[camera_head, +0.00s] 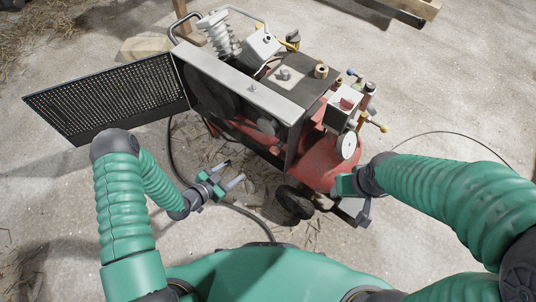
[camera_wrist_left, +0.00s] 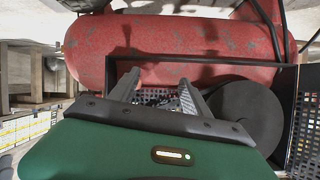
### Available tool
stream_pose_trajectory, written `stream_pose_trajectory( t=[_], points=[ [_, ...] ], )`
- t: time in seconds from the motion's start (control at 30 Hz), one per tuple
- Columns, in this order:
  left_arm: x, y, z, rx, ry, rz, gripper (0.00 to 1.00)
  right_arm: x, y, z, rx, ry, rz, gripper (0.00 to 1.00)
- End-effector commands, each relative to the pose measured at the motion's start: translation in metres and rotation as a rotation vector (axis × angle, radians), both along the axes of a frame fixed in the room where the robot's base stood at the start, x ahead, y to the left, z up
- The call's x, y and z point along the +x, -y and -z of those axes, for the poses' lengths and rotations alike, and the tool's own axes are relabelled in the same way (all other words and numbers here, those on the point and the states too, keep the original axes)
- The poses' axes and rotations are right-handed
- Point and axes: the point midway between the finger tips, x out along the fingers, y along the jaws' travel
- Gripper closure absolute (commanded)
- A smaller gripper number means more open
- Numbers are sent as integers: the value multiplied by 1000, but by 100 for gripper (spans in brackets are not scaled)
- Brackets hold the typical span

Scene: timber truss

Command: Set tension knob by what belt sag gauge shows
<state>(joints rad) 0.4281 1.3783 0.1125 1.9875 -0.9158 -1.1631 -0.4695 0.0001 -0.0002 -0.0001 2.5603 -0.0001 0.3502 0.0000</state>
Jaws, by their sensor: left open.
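A red air compressor (camera_head: 322,160) stands on the floor with a perforated guard panel (camera_head: 110,95) swung open to the left. A brass-coloured knob (camera_head: 321,71) and a grey knob (camera_head: 284,74) sit on its dark top plate; I cannot tell which part is the tension knob. A white round dial (camera_head: 347,146) faces me on the right; I cannot make out a belt sag gauge or any reading. My left gripper (camera_head: 233,174) is open and empty, in front of the compressor. In the left wrist view its fingers (camera_wrist_left: 158,78) point towards the red tank (camera_wrist_left: 170,48). My right gripper (camera_head: 358,198) is beside the tank's right end, its jaws unclear.
A dark pulley-like disc (camera_wrist_left: 245,112) and black mesh (camera_wrist_left: 304,130) lie right of the left fingers in the wrist view. A black wheel (camera_head: 294,202) is under the compressor. A dark hose (camera_head: 255,219) crosses the floor.

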Motion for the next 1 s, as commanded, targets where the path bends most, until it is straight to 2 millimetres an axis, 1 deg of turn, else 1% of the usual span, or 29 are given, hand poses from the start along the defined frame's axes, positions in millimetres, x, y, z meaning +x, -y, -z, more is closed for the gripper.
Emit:
stream_pose_trajectory(
  t=[0.03,0.1,0.2,0.3,0.37,0.47,0.8,0.9,1.0],
  points=[
    [-16,12,11,-82,62,5,45,0,0,0,0,0,0,45],
    [-32,24,12,-179,163,5,45,0,0,0,0,0,0,45],
    [-51,34,7,-275,261,-12,45,0,0,0,0,0,0,45],
    [-58,38,4,-318,309,-24,45,0,0,1,0,0,0,45],
    [-55,41,4,-325,318,-25,45,0,0,3,0,0,0,45],
    [-43,50,5,-326,318,-22,45,0,0,10,0,0,0,45],
    [28,102,8,-325,315,-22,45,0,0,42,0,0,0,45],
    [48,116,7,-324,315,-22,45,0,0,50,0,0,0,45],
    [63,127,7,-324,313,-23,45,0,0,56,0,0,0,45]
  ],
)
